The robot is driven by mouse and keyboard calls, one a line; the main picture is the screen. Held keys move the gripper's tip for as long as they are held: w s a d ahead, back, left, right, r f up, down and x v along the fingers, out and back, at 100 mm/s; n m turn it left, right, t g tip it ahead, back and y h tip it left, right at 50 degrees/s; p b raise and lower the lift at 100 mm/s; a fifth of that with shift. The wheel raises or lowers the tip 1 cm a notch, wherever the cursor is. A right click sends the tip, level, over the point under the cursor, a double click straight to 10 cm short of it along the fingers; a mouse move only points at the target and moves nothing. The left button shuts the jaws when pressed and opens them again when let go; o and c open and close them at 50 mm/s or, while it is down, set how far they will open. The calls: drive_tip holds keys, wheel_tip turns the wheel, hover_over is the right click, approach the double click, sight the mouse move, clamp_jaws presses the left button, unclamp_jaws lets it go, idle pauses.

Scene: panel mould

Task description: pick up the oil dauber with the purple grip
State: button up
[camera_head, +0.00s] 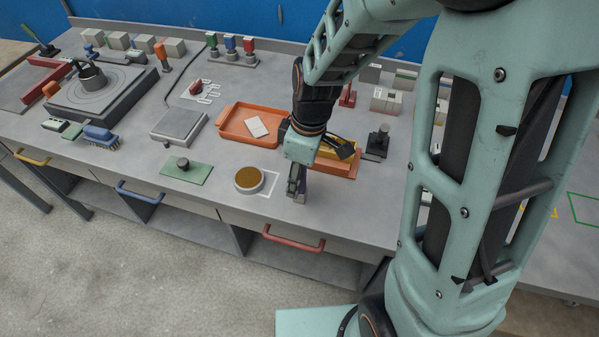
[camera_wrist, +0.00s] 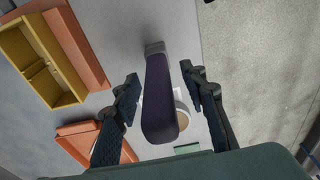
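The oil dauber's dark purple grip (camera_wrist: 158,100) shows in the wrist view, with a grey end (camera_wrist: 154,47) at its far end. The grip lies between the two fingers of my gripper (camera_wrist: 160,80). The fingers are apart, with a narrow gap visible on each side of the grip. In the head view my gripper (camera_head: 296,184) points down near the bench's front edge, and the dauber's lower part (camera_head: 300,197) shows at the fingertips. The rest of the dauber is hidden there by the gripper.
A round dish of brown oil (camera_head: 249,179) stands on a white-marked square left of my gripper. A green plate with a knob (camera_head: 186,171) lies farther left. Behind are an orange tray (camera_head: 228,127) and a yellow compartment box (camera_wrist: 28,60). A dark stand (camera_head: 376,145) is behind right.

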drive_tip(key=shift+c, duration=0.2)
clamp_jaws()
drive_tip(key=shift+r, duration=0.1)
